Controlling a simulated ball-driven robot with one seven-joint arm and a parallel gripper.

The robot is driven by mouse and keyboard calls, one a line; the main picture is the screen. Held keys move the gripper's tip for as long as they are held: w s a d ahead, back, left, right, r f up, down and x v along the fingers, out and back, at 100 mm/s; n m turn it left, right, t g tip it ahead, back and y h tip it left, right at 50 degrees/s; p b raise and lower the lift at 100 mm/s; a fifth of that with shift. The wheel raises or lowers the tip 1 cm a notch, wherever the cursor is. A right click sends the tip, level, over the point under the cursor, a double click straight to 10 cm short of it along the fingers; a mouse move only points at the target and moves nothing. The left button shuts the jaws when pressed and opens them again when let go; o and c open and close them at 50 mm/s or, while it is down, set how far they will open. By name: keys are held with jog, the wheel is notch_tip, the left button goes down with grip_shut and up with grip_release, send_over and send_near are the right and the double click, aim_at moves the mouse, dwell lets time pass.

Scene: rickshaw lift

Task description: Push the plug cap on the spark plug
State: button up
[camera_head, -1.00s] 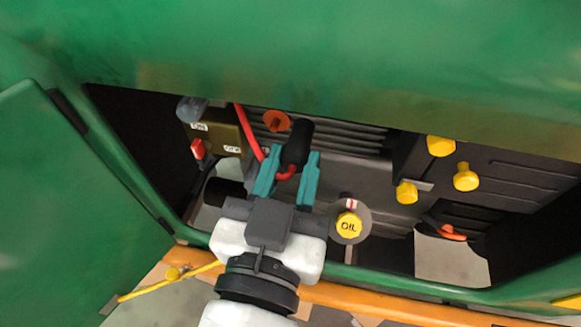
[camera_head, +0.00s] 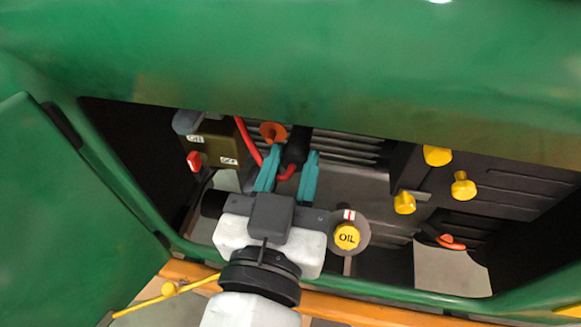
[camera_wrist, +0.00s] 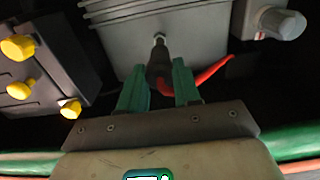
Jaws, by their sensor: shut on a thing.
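The black plug cap (camera_head: 297,147) with its red cable (camera_head: 247,140) is held between the teal fingers of my gripper (camera_head: 287,176), inside the green engine bay. In the wrist view the cap (camera_wrist: 157,64) points away from my gripper (camera_wrist: 161,88), and the red cable (camera_wrist: 212,71) leaves it to the right. The metal spark plug (camera_wrist: 160,41) stands out of the grey engine block, right at the cap's far end. They look lined up; I cannot tell whether the cap is over the plug or just short of it. The head view hides the plug.
A yellow oil cap (camera_head: 347,236) is right of my gripper. A switch box (camera_head: 217,146) with a red switch is at left. Several yellow knobs (camera_head: 463,189) are at right. The green upper panel (camera_head: 300,60) overhangs the bay, and an open green door (camera_head: 75,215) is at left.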

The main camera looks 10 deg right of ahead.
aim_at(298, 146)
jog(key=shift+b+x, duration=0.8)
jog(key=shift+x, duration=1.5)
dwell(2.5)
jog(key=o, duration=1)
jog(key=shift+o, duration=0.2)
jog(key=shift+c, duration=0.6)
jog(key=shift+s+a, duration=0.2)
jog(key=shift+s, duration=0.15)
jog(key=shift+b+v, duration=0.65)
jog(key=shift+v, duration=2.95)
